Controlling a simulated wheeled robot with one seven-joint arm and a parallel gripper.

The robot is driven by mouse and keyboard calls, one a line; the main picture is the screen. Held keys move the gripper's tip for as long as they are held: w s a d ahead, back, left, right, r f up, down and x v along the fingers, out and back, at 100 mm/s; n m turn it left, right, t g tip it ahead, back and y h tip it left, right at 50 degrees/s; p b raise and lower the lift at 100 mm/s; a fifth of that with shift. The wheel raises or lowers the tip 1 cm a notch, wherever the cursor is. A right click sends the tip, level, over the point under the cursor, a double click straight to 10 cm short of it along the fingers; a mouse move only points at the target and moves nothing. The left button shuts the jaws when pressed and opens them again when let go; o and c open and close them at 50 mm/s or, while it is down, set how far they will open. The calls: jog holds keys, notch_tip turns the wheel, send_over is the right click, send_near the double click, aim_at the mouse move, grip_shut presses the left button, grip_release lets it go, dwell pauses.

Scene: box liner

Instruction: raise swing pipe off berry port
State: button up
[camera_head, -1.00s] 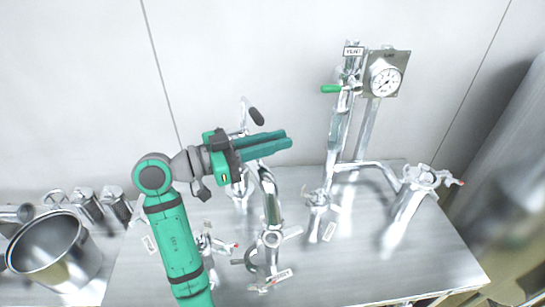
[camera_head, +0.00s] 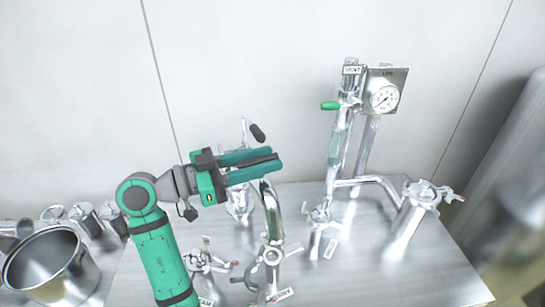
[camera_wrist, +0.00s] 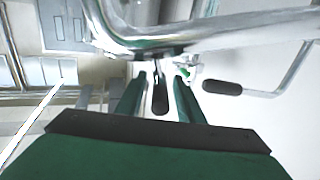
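The swing pipe (camera_head: 272,212) is a bright bent metal pipe left of the table's middle. In the wrist view it crosses the top as a large shiny bend (camera_wrist: 215,32). My gripper (camera_head: 278,163) is just above the pipe's upper bend in the head view, fingers pointing right. In the wrist view my gripper (camera_wrist: 158,92) has its fingers apart, with a black handle (camera_wrist: 160,98) showing between them and gaps on both sides. I cannot tell whether the handle is fully within the fingers.
A black-gripped crank (camera_head: 258,133) stands close behind my fingers; it also shows right in the wrist view (camera_wrist: 222,88). A vent pipe with a green handle (camera_head: 331,106) and a gauge (camera_head: 385,98) stand right. A steel pot (camera_head: 48,268) is at left.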

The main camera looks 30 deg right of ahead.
jog(key=a, duration=0.7)
jog(key=shift+w+a, duration=0.2)
jog(key=shift+a, duration=0.15)
